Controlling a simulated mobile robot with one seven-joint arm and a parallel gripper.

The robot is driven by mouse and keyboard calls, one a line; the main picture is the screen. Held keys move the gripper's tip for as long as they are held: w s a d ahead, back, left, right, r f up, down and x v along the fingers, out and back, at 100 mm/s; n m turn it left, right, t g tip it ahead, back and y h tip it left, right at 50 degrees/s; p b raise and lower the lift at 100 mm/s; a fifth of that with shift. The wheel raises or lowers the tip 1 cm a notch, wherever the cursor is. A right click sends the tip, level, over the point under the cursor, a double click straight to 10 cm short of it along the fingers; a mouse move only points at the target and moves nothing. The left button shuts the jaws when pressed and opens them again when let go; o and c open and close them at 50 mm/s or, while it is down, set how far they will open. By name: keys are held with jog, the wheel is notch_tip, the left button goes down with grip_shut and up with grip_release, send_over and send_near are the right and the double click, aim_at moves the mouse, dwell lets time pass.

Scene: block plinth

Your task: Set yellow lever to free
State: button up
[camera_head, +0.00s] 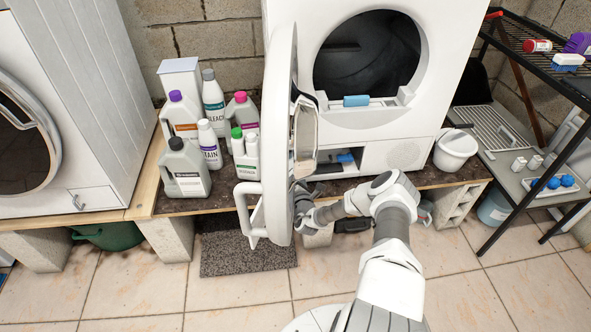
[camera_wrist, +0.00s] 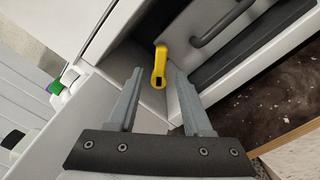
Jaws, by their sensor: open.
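The yellow lever (camera_wrist: 160,62) shows in the wrist view, in a recess beside a grey panel with a dark bar handle (camera_wrist: 222,24). Its near end has a dark slot. My gripper (camera_wrist: 153,74) is open and empty, with a finger on each side of the lever in the picture. I cannot tell whether either finger touches it. In the head view the lever is not visible, and the open white door (camera_head: 280,130) hides most of my gripper, low at the front of the white machine (camera_head: 375,145). No free marking is readable.
The open door stands close left of my arm. Several bottles (camera_head: 187,170) stand on the plinth left of it. A white bucket (camera_head: 455,150) and a dark rack (camera_head: 530,60) are at right. A blue object (camera_head: 345,158) lies in the machine's lower opening. The floor in front is mostly clear.

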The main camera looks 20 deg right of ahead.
jog(key=shift+b+x, duration=0.35)
jog(key=shift+x, duration=1.2)
jog(key=shift+c, duration=0.2)
grip_shut()
